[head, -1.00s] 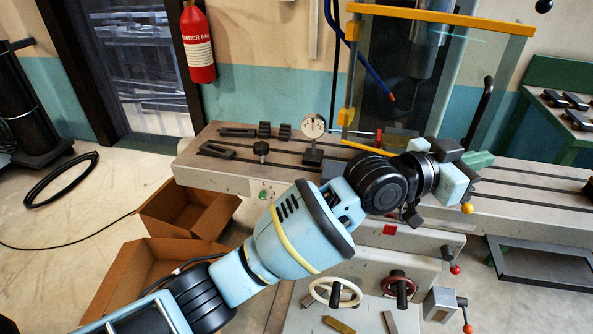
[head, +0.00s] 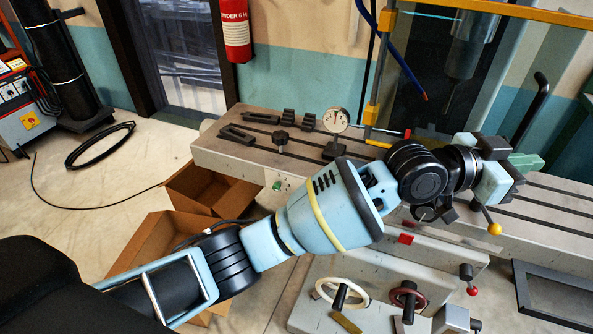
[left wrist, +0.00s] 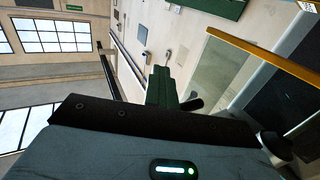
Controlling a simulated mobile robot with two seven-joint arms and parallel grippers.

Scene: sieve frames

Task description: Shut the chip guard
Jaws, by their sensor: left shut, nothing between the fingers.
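The chip guard is a clear panel with a yellow top rail (head: 500,10) and a black bar handle (head: 530,107), at the upper right of the head view. Its yellow rail also shows in the left wrist view (left wrist: 265,57), with the clear panel below it. My left gripper (head: 525,161) is shut and empty, low in front of the guard and below the handle. Its green fingers show in the left wrist view (left wrist: 164,88), with a dark rounded part just beside them; I cannot tell whether they touch. My right gripper is not in view.
The milling table (head: 225,147) runs under my left arm, carrying clamps and a dial gauge (head: 337,120). Handwheels (head: 341,294) and a yellow-knobbed lever (head: 495,229) stick out in front. Cardboard boxes (head: 150,240) stand on the floor. The floor at left is mostly clear.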

